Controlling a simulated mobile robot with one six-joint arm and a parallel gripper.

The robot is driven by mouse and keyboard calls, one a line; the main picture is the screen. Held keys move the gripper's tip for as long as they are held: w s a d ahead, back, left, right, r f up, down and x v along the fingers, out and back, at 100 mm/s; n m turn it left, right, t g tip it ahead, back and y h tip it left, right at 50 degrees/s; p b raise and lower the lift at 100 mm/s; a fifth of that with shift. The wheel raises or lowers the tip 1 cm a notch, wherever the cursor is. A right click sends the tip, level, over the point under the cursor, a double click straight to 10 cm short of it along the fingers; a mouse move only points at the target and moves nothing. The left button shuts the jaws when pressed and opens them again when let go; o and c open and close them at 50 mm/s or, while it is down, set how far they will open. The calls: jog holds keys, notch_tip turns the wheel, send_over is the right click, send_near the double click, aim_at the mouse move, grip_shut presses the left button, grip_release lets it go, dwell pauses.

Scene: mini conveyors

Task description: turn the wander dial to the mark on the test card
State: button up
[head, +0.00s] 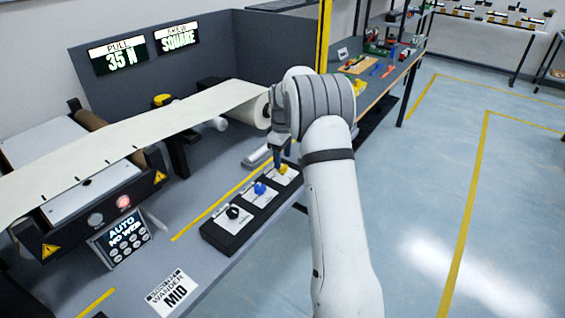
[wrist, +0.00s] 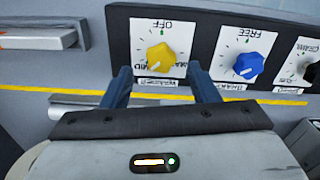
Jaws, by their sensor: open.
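The wander dial is a yellow knob (wrist: 160,57) on a white plate, with OFF at one edge; it also shows at the far end of the dial box in the head view (head: 284,169). A pale pointer line shows faintly on it, and I cannot tell surely which mark it meets. The test card (head: 172,293) lies on the bench front and reads WANDER MID. My gripper (wrist: 160,86) is open and empty, its two fingers apart on either side of the wander plate's lettered edge. The knob lies just beyond the fingertips; contact is not visible.
A blue knob (wrist: 248,66) and a black knob (head: 234,212) share the black dial box (head: 230,238). The conveyor with its cream web (head: 120,130) stands to the left. A control panel (head: 122,239) reads AUTO, NO WEB. Open floor lies right.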

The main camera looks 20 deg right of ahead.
notch_tip(320, 180, up, 5)
jog(key=shift+f, duration=0.1)
dwell(0.5)
jog(key=s+a+r+m+t, duration=0.1)
jog(key=s+a+r+m, duration=0.15)
jog(key=s+r, duration=0.4)
jog(key=s+a+r+m, duration=0.2)
jog(key=s+a+r, duration=0.15)
jog(key=s, duration=0.65)
jog(key=s+a+f+m, duration=0.1)
jog(key=s+a+m, duration=0.1)
jog(key=s, duration=0.9)
jog(key=s+a+f+m+t, duration=0.1)
jog(key=s+f+m, duration=0.1)
jog(key=s, duration=0.9)
jog(key=shift+a+t, duration=0.3)
jog(key=shift+a, duration=0.1)
